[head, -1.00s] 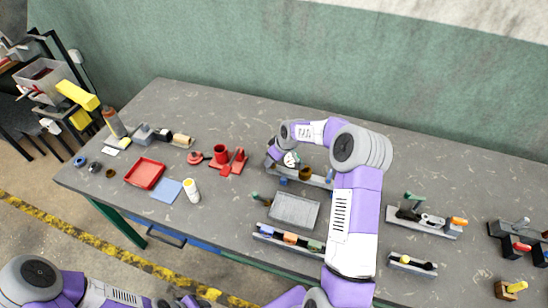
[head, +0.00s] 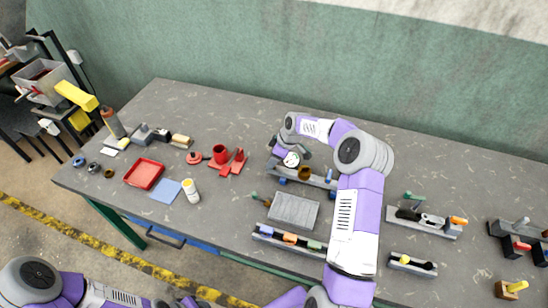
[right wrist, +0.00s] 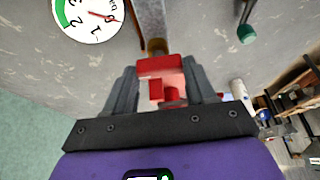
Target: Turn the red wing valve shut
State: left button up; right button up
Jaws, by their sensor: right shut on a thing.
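The red wing valve (right wrist: 160,68) sits between the two grey fingers of my right gripper (right wrist: 162,92) in the right wrist view, at the end of a brass-coloured fitting on a grey pipe. The fingers are shut on the red wing, one on each side. In the head view the hand of my right arm (head: 280,151) is over the valve assembly at the back middle of the table, and it hides the red wing there. My left arm shows at the lower left, but I see no left gripper.
A round gauge (right wrist: 90,18) with a green band and red needle is beside the valve; it also shows in the head view (head: 291,159). A green-knobbed handle (right wrist: 246,34) is nearby.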

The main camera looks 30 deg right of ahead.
jog(key=o, duration=1)
jog(key=shift+o, duration=0.2)
jog(key=v, duration=0.7)
jog(key=shift+r, duration=0.25)
jog(key=shift+s, duration=0.1)
